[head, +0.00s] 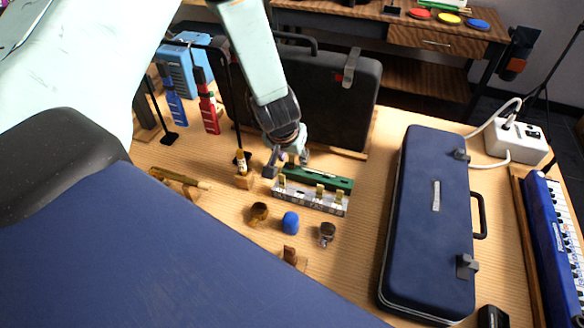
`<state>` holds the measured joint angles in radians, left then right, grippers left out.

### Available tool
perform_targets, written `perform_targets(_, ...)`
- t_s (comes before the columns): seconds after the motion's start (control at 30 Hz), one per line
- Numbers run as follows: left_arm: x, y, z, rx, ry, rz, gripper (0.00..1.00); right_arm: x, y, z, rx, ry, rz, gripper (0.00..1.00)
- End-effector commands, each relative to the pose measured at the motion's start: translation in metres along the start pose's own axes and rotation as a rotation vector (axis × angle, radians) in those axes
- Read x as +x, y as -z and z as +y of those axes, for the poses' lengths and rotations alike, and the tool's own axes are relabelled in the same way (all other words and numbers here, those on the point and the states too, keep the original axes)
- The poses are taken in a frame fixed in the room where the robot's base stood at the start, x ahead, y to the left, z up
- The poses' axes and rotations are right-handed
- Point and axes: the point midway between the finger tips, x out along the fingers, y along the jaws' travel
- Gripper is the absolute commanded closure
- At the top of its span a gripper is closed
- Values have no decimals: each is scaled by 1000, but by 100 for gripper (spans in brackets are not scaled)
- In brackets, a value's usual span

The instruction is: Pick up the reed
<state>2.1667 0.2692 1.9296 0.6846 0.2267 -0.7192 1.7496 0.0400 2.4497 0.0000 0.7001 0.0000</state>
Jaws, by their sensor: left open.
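Several small yellowish upright pieces, which look like reeds (319,190), stand along a pale rack (308,198) in the middle of the table. I cannot tell which one is the task's reed. A long green case (325,179) lies just behind the rack. My left gripper (287,164) points down, open, at the left end of the green case and close above it. Its fingers partly hide that end, and I cannot see whether they touch anything. My right gripper is not in view.
A small labelled piece stands on a wooden block (243,181) left of the gripper. A blue cap (290,221) and small brown pieces lie in front. A black case (340,95) stands behind; a closed blue case (430,220) lies right.

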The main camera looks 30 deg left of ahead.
Motion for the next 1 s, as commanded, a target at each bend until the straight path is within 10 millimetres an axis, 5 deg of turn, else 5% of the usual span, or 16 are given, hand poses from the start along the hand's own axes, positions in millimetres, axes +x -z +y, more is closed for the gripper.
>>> perform_targets(0.1,0,1,0,1,0,0,58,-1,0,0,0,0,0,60)
perform_targets(0.53,-1,1,0,0,0,0,94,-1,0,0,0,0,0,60)
perform_targets(1.0,-4,2,0,0,0,-1,94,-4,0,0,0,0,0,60)
